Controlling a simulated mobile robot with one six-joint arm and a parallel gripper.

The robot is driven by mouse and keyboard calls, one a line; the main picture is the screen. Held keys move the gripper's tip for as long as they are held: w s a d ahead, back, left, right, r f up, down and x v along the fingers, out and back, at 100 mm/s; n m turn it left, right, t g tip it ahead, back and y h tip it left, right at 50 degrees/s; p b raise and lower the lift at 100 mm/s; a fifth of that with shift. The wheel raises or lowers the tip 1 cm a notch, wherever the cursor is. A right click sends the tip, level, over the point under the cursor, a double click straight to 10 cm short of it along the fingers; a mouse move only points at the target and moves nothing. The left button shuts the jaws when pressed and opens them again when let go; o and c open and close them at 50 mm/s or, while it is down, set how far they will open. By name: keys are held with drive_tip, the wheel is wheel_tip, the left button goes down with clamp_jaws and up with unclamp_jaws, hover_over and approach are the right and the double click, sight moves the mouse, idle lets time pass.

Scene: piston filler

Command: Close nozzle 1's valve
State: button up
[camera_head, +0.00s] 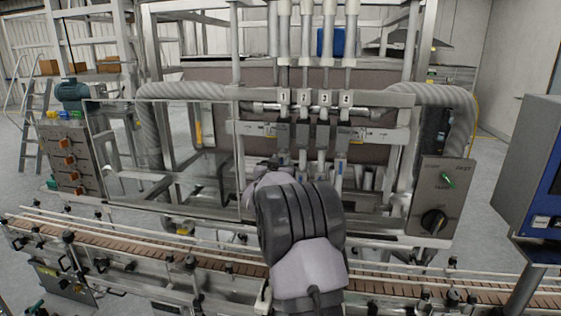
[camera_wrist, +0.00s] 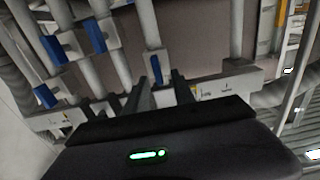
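The filler's nozzles hang in a row marked 1 to 4, with the nozzle 1 label (camera_head: 284,96) leftmost in the head view. In the wrist view, a blue valve handle (camera_wrist: 157,70), which appears to be nozzle 1's, sits lengthwise along its pipe, just beyond the fingertips. My gripper (camera_wrist: 163,80) has its two dark fingers apart, with the handle lined up between them. Contact with the handle cannot be told. In the head view my grey and black wrist hides the fingers and the lower part of the nozzles.
Other blue valve handles (camera_wrist: 52,50) show to the left in the wrist view. A conveyor (camera_head: 400,288) with rails runs along the front. A control box (camera_head: 440,197) stands right of the nozzles, and a clear guard panel (camera_head: 165,165) stands left.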

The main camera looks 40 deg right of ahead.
drive_tip(key=shift+c, duration=0.4)
clamp_jaws()
drive_tip(key=shift+f+m+b, duration=0.1)
drive_tip(key=shift+m+b, duration=0.2)
drive_tip(key=shift+b, duration=0.1)
drive_tip(key=m+b, duration=0.1)
drive_tip(key=b, duration=0.1)
drive_tip(key=shift+s+d+f+m+b, duration=0.15)
drive_tip(key=shift+m+b, duration=0.25)
drive_tip(key=m+b, duration=0.4)
drive_tip(key=m, duration=0.1)
drive_tip(key=f+m+b, duration=0.1)
drive_tip(key=m+b, duration=0.3)
drive_tip(key=m, duration=0.1)
drive_tip(key=s+d+m+b, duration=0.1)
drive_tip(key=m+b, duration=0.3)
drive_tip(key=m, duration=0.1)
drive_tip(key=shift+f+b, duration=0.15)
drive_tip(key=shift+b, duration=0.15)
drive_tip(key=shift+m, duration=0.4)
